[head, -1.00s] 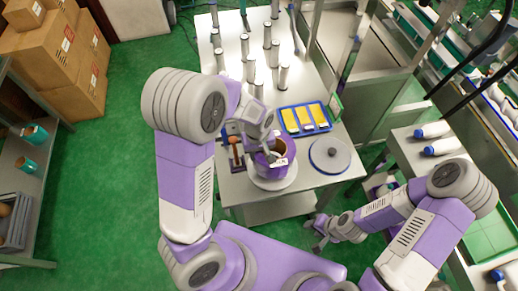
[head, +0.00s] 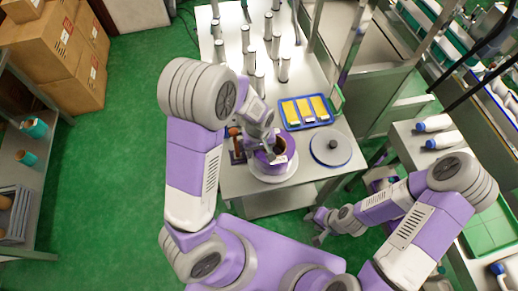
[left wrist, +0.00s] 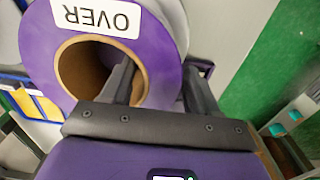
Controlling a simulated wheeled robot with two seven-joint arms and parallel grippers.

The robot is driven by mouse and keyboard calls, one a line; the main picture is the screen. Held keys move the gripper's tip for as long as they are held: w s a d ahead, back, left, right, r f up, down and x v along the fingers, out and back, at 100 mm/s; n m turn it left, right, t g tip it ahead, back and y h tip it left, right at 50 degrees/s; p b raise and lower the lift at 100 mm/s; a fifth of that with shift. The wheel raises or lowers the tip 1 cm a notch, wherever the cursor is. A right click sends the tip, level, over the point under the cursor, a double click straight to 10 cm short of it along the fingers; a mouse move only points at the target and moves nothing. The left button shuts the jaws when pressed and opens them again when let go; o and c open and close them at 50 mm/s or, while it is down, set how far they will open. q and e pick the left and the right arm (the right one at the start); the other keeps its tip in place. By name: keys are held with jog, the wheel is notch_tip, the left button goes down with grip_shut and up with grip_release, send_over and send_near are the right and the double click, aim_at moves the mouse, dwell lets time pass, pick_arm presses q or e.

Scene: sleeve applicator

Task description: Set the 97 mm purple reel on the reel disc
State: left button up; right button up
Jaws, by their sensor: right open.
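The purple reel (head: 262,160), with a brown core and a white label, is over the pale round reel disc (head: 276,180) at the table's near end. Whether its underside touches the disc cannot be told. My left gripper (head: 268,149) holds the reel from above. In the left wrist view the reel (left wrist: 165,85) shows a label reading "OVER". One finger of my left gripper (left wrist: 160,88) is inside the core and the other is outside the rim, with the reel's wall between them. My right gripper (head: 318,226) is open and empty, low beside the table.
A grey round plate with a dark knob (head: 331,148) lies right of the disc. A blue tray with yellow blocks (head: 306,112) stands behind. Several metal cylinders (head: 284,67) stand farther back. A brown-headed tool (head: 236,143) is to the left.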

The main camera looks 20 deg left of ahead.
pick_arm(q)
notch_tip(320, 180, up, 12)
jog(key=p, duration=0.2)
dwell(0.4)
jog(key=shift+r, duration=0.1)
dwell(0.4)
